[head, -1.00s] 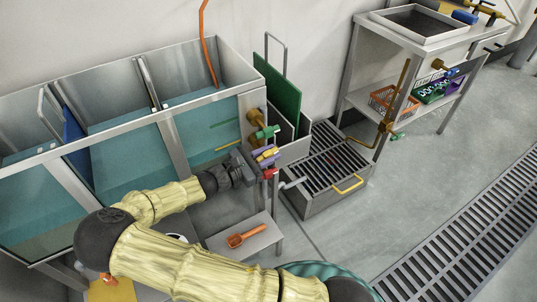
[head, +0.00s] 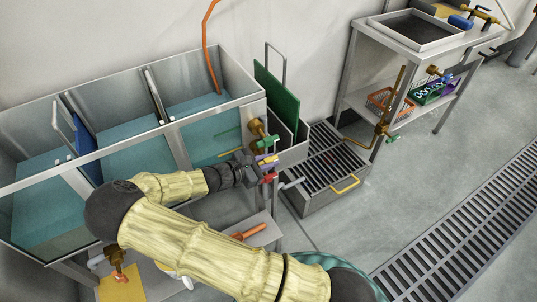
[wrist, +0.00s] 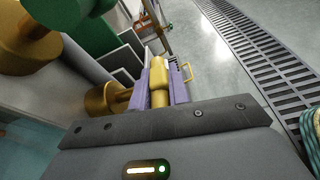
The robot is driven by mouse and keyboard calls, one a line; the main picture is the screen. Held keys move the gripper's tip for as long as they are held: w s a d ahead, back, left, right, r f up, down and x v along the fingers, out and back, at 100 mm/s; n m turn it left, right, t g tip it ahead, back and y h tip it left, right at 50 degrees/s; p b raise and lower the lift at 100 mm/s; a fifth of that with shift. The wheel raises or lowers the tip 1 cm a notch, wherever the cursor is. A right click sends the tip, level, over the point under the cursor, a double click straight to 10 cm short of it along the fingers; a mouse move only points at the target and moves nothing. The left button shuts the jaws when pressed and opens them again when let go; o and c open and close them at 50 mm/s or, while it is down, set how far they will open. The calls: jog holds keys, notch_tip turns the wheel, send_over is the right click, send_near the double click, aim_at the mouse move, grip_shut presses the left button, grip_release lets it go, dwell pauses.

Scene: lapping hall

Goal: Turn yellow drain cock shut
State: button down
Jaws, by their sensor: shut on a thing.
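The yellow drain cock shows in the wrist view as a yellow handle (wrist: 159,82) joined to a brass body (wrist: 107,98) on the tank side. My gripper (wrist: 161,88) has its purple fingers on either side of that handle and is shut on it. In the head view my gripper (head: 266,160) is at the right end of the tank row, and the handle is mostly hidden by the fingers. A green cock (head: 267,142) sits just above, and a red one (head: 269,179) just below. The yellow handle lies about lengthwise between the fingers in the wrist view.
The glass-fronted tanks (head: 205,145) hold teal liquid. A slatted drain box (head: 322,188) with a yellow handle stands to the right. An orange scoop (head: 250,231) lies on a low shelf. A steel table (head: 369,40) and a floor grate (head: 460,225) are further right.

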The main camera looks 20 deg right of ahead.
dwell(0.3)
jog(key=c, duration=1.3)
grip_release()
jog(key=shift+c, duration=0.2)
jog(key=shift+a, duration=0.1)
jog(key=p+v, duration=0.2)
jog(key=v, duration=1.5)
jog(key=shift+p, duration=0.3)
jog(key=shift+s+r, duration=0.1)
jog(key=shift+r, duration=0.05)
